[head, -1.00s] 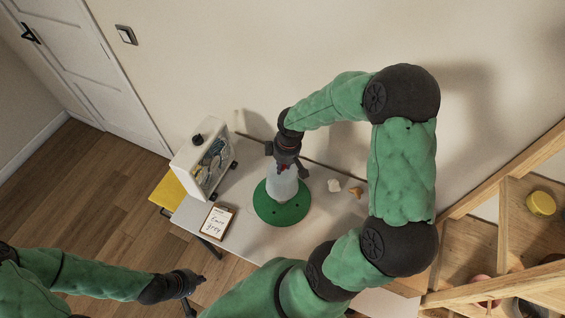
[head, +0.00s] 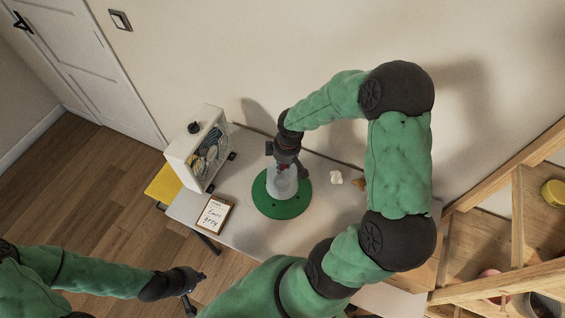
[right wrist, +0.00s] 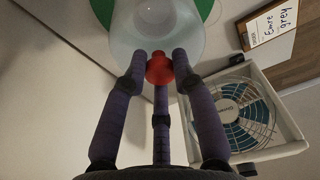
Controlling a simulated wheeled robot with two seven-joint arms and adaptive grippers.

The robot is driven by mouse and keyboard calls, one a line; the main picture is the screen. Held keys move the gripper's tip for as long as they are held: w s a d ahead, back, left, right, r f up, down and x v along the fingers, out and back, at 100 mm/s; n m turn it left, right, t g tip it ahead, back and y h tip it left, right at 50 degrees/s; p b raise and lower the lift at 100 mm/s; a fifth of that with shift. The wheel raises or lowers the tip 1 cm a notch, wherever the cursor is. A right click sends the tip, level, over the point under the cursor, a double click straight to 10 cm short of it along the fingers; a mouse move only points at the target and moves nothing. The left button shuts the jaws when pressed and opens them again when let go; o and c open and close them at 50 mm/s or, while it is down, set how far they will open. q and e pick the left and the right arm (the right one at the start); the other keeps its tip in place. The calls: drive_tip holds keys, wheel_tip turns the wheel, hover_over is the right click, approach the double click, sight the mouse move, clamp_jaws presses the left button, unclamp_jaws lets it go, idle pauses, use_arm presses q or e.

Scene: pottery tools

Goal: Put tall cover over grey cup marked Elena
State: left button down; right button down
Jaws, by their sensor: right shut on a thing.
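The tall cover (head: 283,186) is a translucent, pale dome with a red knob (right wrist: 160,69) on top. It stands about upright over the round green disc (head: 266,205) on the table. My right gripper (right wrist: 163,62) is above it, its fingers shut around the red knob. A pale shape shows dimly through the cover in the right wrist view; I cannot tell if it is the grey cup, nor whether the cover's rim touches the disc. A card (head: 214,214) seems to read "Emre grey"; no "Elena" is readable. My left gripper (head: 198,291) is empty and open, off the table's front left.
A white box with a blue fan (head: 205,152) stands left of the disc, with a yellow item (head: 164,186) beyond it. Small white (head: 336,177) and tan (head: 358,184) pieces lie right of the disc. A wooden shelf (head: 480,240) stands at the right.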

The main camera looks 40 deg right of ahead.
drive_tip(key=shift+f+b, duration=1.6)
drive_tip(key=shift+f, duration=0.55)
drive_tip(key=c, duration=0.9)
unclamp_jaws()
drive_tip(key=r, duration=0.4)
drive_tip(key=s+r, duration=0.1)
drive_tip(key=r, duration=0.7)
drive_tip(key=shift+s+d, duration=0.2)
drive_tip(key=shift+d, duration=0.1)
drive_tip(key=shift+f, duration=0.1)
